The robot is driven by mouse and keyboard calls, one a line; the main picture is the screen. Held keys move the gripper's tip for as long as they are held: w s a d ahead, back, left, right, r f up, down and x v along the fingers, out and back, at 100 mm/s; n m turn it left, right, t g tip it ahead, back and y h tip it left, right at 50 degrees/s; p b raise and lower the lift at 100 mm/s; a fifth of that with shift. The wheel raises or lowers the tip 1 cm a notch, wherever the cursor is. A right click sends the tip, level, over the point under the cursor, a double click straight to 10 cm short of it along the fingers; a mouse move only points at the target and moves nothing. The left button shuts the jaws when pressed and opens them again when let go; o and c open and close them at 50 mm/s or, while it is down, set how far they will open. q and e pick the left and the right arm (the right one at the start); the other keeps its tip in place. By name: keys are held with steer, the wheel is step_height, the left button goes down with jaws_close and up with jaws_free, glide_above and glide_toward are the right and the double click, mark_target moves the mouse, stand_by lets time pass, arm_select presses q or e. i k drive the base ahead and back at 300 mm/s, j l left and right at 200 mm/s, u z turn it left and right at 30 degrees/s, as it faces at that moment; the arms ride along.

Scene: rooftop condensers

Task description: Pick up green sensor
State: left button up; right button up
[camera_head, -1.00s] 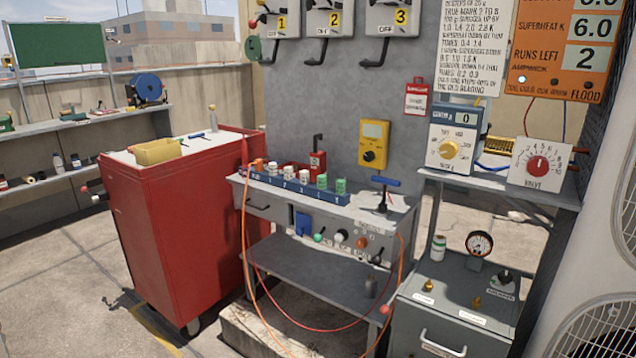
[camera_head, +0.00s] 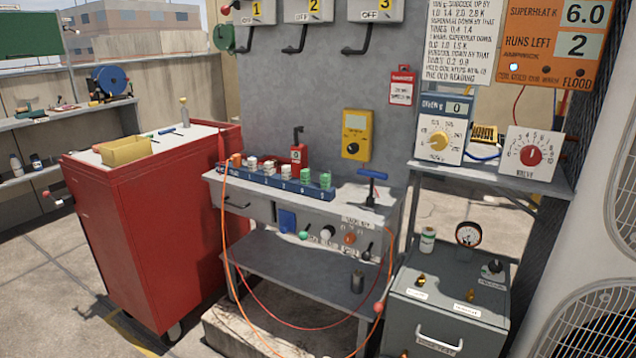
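A blue rack (camera_head: 270,181) lies along the back of the grey bench and holds a row of small capped cylinders. Two of them at its right end are green, one green cylinder (camera_head: 305,176) and another green cylinder (camera_head: 325,180) at the far right. The ones to their left look white, with an orange one (camera_head: 236,160) at the left end. The pictures do not show which green one is the sensor. A white and green canister (camera_head: 428,240) stands apart on the grey cabinet. Neither of my grippers is in view.
The grey bench (camera_head: 345,196) also carries a red device (camera_head: 299,155) and a blue-handled tool (camera_head: 372,178). A red cabinet (camera_head: 140,230) stands left. Orange hoses (camera_head: 224,215) hang before the bench. A grey cabinet (camera_head: 450,312) and condenser (camera_head: 590,190) stand right.

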mark_target(325, 178)
steer(key=z, duration=2.15)
steer(key=u, duration=2.1)
steer(key=i+j+z, duration=0.2)
steer(key=i+j, duration=0.2)
steer(key=j, duration=0.1)
